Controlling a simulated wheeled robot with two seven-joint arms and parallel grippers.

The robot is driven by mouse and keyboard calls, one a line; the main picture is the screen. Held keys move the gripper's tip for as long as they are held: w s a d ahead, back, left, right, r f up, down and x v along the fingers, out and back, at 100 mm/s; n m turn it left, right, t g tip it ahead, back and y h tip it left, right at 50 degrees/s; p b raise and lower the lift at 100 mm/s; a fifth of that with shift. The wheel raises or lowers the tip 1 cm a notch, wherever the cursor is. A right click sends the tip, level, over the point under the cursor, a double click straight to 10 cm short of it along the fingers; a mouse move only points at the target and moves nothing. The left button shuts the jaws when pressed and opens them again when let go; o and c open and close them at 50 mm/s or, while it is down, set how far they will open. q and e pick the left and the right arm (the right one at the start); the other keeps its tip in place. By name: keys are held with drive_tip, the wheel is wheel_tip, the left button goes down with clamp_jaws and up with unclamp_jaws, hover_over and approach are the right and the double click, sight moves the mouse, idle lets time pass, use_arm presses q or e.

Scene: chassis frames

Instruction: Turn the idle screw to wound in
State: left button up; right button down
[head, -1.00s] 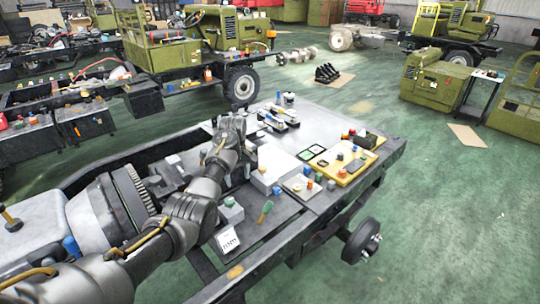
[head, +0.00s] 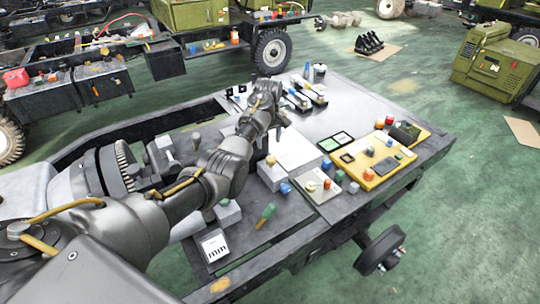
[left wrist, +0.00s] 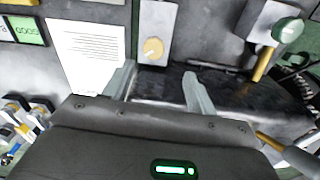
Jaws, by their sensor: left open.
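A round brass screw head with a slot-like mark (left wrist: 153,48) sits on a pale grey block (left wrist: 158,17) in the left wrist view; it looks like the idle screw. In the head view a small brass knob (head: 271,160) tops a grey block (head: 272,178), apparently the same one. My left gripper (left wrist: 158,80) is open and empty, its fingertips apart and below the screw in the wrist picture, not touching it. In the head view my left gripper (head: 274,117) hangs above the bench, beyond that block. My right gripper is not in view.
A white printed sheet (left wrist: 90,50) lies beside the block. A green knob on a brass stem (left wrist: 288,30) stands on another block. Bare bench (head: 370,103) is at back right.

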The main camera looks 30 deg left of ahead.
use_arm(q)
hover_over(271, 158)
wheel_tip(271, 158, down, 5)
drive_tip(key=shift+d+r, duration=0.1)
drive_tip(key=shift+r, duration=0.1)
drive_tip(key=f, duration=0.4)
drive_tip(key=shift+a, duration=0.2)
drive_tip(key=shift+s+f, duration=0.1)
drive_tip(key=shift+f, duration=0.2)
drive_tip(key=shift+d+f, duration=0.1)
drive_tip(key=shift+f, duration=0.1)
drive_tip(key=shift+w+f, duration=0.2)
drive_tip(key=shift+f, duration=0.1)
drive_tip(key=shift+s+r, duration=0.1)
drive_tip(key=shift+c, duration=0.4)
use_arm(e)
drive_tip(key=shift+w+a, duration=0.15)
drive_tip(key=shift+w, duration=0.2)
use_arm(q)
drive_tip(key=shift+c, duration=1.2)
drive_tip(key=c, duration=0.7)
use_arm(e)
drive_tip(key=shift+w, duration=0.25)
